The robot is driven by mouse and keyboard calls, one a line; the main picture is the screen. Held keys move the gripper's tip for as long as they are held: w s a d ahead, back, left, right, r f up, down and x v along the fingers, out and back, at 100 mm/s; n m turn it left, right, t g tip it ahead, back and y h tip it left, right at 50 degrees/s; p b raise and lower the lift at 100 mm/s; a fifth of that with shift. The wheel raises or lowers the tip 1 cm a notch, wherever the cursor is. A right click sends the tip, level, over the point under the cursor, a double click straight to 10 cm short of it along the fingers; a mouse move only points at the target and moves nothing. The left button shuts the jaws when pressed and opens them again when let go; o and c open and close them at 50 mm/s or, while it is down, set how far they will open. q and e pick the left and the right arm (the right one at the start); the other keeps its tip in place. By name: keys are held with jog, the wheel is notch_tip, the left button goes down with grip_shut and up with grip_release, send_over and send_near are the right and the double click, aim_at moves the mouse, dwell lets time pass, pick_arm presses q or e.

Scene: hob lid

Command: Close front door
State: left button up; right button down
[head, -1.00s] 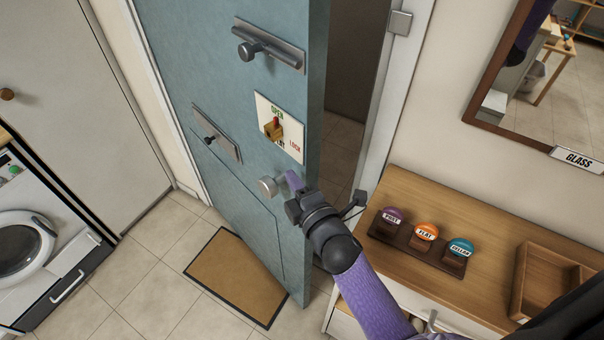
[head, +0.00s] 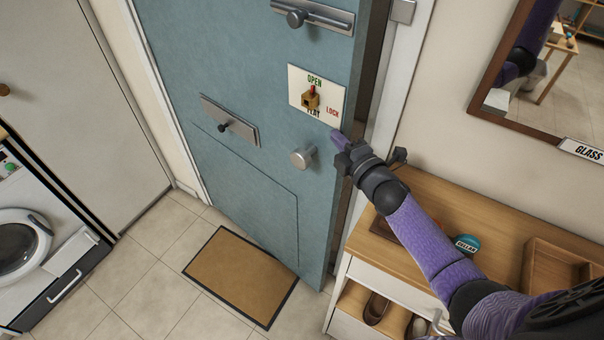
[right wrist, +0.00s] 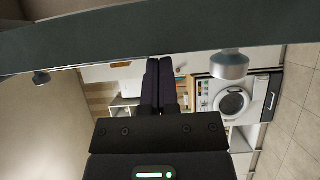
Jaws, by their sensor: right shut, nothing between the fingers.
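The blue front door (head: 240,100) stands slightly ajar, with a narrow dark gap along its right edge beside the white frame. On it are a round silver knob (head: 303,157) and an OPEN/LOCK plate (head: 317,93) with a small brass latch. My right gripper (head: 338,138) is shut and empty at the door's right edge, right of the knob; I cannot tell whether it touches. In the right wrist view the shut fingers (right wrist: 158,75) point towards the door's edge (right wrist: 170,35), with the knob (right wrist: 229,65) to their right. My left gripper is out of view.
A wooden-topped cabinet (head: 490,225) with a CELLAR knob (head: 467,243) and a wooden tray (head: 553,262) stands right of the doorway, under my right arm. A brown doormat (head: 240,275) lies before the door. A washing machine (head: 25,240) is at left.

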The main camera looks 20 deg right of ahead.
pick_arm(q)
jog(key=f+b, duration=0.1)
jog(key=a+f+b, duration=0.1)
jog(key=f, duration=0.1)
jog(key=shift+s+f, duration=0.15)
pick_arm(e)
jog(key=w+d, duration=0.3)
jog(key=d, duration=0.3)
jog(key=shift+r, duration=0.15)
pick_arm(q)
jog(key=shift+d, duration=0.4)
